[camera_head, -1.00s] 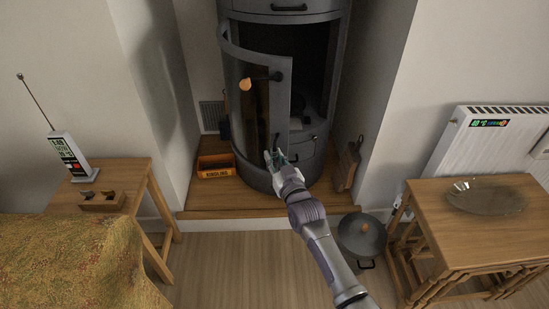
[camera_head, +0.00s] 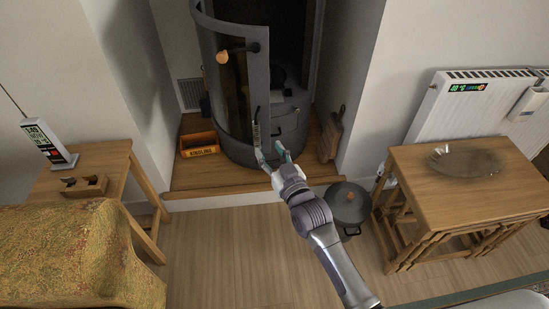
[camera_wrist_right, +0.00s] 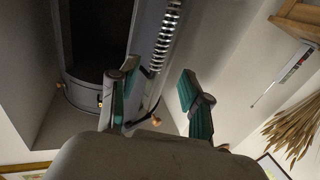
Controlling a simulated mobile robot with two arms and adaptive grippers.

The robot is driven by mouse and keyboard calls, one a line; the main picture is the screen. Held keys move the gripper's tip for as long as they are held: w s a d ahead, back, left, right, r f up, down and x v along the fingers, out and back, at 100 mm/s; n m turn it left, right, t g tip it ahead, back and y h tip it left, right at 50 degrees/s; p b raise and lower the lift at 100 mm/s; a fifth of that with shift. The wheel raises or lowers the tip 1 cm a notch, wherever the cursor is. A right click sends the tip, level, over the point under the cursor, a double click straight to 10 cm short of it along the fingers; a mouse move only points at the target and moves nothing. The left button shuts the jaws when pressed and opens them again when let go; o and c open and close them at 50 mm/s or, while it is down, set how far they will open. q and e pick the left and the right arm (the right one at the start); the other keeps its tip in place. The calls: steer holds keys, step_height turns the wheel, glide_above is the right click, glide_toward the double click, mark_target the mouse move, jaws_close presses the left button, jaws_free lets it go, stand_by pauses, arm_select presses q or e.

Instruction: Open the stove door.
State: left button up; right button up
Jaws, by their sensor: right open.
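The grey cylindrical stove (camera_head: 288,128) stands in the alcove. Its curved glass door (camera_head: 236,100) is swung out to the left, leaving a dark opening on the right. A coiled handle (camera_head: 256,132) is low on the door's free edge. My right gripper (camera_head: 271,152) is open just below and in front of this handle. In the right wrist view, the coil (camera_wrist_right: 166,38) lies beyond the gap between the spread fingers of the gripper (camera_wrist_right: 158,96); nothing is held. Contact with the door cannot be told. My left gripper is not in view.
An orange kindling box (camera_head: 199,145) sits left of the stove on the wooden hearth (camera_head: 190,180). A lidded pot (camera_head: 348,203) stands on the floor right of my arm. Wooden tables (camera_head: 470,190) stand at right, and a small table (camera_head: 85,170) at left.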

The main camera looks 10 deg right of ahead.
steer(key=v, duration=0.2)
steer(key=shift+s+d, duration=0.1)
steer(key=shift+s, duration=0.25)
